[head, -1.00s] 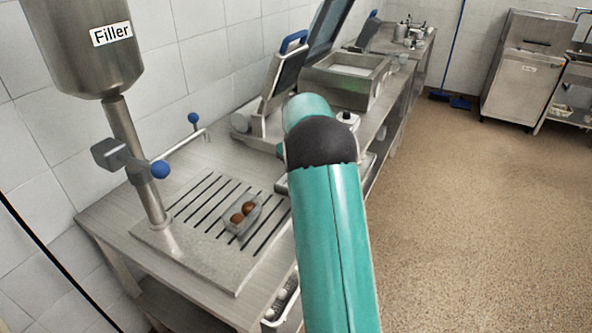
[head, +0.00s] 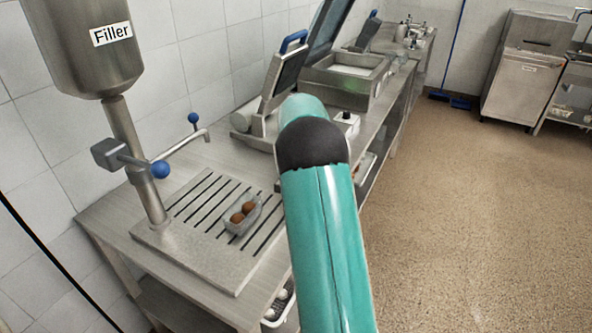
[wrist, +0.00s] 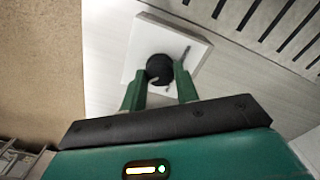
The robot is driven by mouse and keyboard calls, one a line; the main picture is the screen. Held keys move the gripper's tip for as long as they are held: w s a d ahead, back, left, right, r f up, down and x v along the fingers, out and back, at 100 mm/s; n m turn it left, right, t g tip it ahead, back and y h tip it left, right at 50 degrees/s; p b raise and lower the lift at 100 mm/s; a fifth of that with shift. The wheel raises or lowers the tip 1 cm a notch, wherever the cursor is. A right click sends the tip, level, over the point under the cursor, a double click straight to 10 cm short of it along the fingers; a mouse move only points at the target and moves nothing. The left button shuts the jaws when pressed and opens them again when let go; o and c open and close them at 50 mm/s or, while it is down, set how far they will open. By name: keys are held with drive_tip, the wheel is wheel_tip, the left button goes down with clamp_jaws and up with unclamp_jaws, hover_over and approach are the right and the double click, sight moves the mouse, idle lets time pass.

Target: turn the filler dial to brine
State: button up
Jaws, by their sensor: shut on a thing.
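In the wrist view, a round black dial knob (wrist: 159,66) sits on a square white box (wrist: 140,52) on the metal counter. My gripper (wrist: 162,80) has its two green fingers on either side of the knob and is shut on it. A pale mark shows on the knob's near side, and a thin dark line runs on the box beside it. No lettering is readable there. The filler (head: 85,45), a steel hopper with a "Filler" label, stands at the left in the head view. My arm hides my gripper in that view.
A slotted drain plate (head: 190,245) lies below the filler, with a small clear tray (head: 243,228) of brown eggs on it. A second white box with a black knob (head: 346,116) stands farther along the counter. Open floor (head: 460,220) lies to the right.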

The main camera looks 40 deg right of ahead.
drive_tip(key=shift+r, duration=0.1)
drive_tip(key=o, duration=1)
drive_tip(key=shift+c, duration=0.2)
wheel_tip(320, 180, up, 14)
drive_tip(key=s+a+r+n+t, duration=0.1)
drive_tip(key=s+a+r, duration=0.25)
drive_tip(key=a, duration=0.35)
drive_tip(key=s+a+r+n+t, duration=0.1)
drive_tip(key=s+a+r, duration=0.1)
drive_tip(key=s+a, duration=0.35)
drive_tip(key=s+a+r+n+t, duration=0.1)
drive_tip(key=s+a+r, duration=0.2)
drive_tip(key=a, duration=0.5)
drive_tip(key=s+a+f+n+t, duration=0.1)
drive_tip(key=s+a+f, duration=0.3)
drive_tip(key=s, duration=0.5)
drive_tip(key=s+a+f+n+t, duration=0.1)
drive_tip(key=s+a+f, duration=0.3)
drive_tip(key=s+a, duration=0.4)
drive_tip(key=shift+s+a+f+n+t, duration=0.25)
drive_tip(key=shift+s+n, duration=0.2)
drive_tip(key=shift+n, duration=0.25)
